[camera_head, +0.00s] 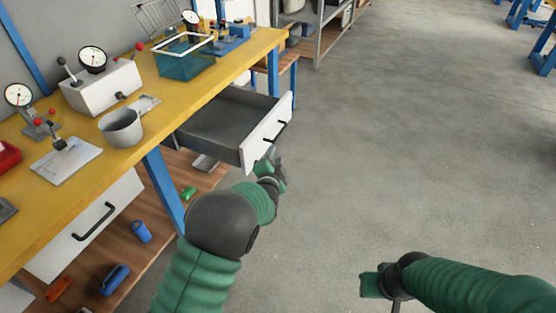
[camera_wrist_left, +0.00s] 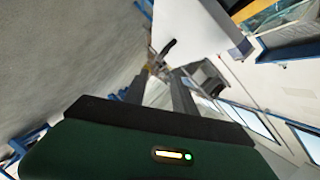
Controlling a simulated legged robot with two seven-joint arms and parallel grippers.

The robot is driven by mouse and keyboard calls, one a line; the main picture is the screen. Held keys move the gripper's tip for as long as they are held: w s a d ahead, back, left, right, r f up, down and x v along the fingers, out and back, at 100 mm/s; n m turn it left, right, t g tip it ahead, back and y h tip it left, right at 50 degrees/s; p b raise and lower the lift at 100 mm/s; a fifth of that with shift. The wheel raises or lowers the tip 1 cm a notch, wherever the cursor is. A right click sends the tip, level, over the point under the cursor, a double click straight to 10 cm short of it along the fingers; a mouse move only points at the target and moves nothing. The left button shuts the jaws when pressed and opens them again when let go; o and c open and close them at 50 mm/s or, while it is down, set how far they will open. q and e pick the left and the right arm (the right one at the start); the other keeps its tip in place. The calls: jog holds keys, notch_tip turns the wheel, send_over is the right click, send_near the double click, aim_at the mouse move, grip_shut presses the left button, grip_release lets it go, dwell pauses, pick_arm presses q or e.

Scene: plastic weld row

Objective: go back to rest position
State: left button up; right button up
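The drawer under the yellow workbench is pulled out, with a grey, empty-looking inside (camera_head: 220,122) and a white front (camera_head: 256,146). Its black handle (camera_head: 275,134) also shows in the left wrist view (camera_wrist_left: 163,52). My left gripper (camera_head: 270,158) is at the lower edge of the drawer front, close below the handle. In the left wrist view its two fingers (camera_wrist_left: 158,82) are apart with nothing between them, and the handle lies just past the tips. My right gripper (camera_head: 372,284) hangs over the floor at the lower right; its fingers are not clear.
The yellow workbench (camera_head: 75,178) fills the left side, carrying a grey cup (camera_head: 122,128), gauges and a teal bin (camera_head: 184,62). A second, closed drawer (camera_head: 84,225) sits nearer. Blue bench legs (camera_head: 163,187) stand beside my left arm. The grey floor (camera_head: 400,130) to the right is clear.

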pick_arm(q)
jog(key=shift+w+f, duration=0.15)
jog(key=shift+f, duration=0.05)
jog(key=s+a+f+n+g, duration=0.2)
jog(key=s+a+n+g, duration=0.2)
jog(key=s, duration=0.8)
jog(key=s+a+f+n+g, duration=0.1)
jog(key=s+a+n+g, duration=0.35)
jog(key=s, duration=0.75)
jog(key=s+a+f+n+g, duration=0.2)
jog(key=s+a+n+g, duration=0.15)
jog(key=s, duration=0.95)
notch_tip(320, 180, up, 25)
jog(key=g+p, duration=0.1)
jog(key=p, duration=2.4)
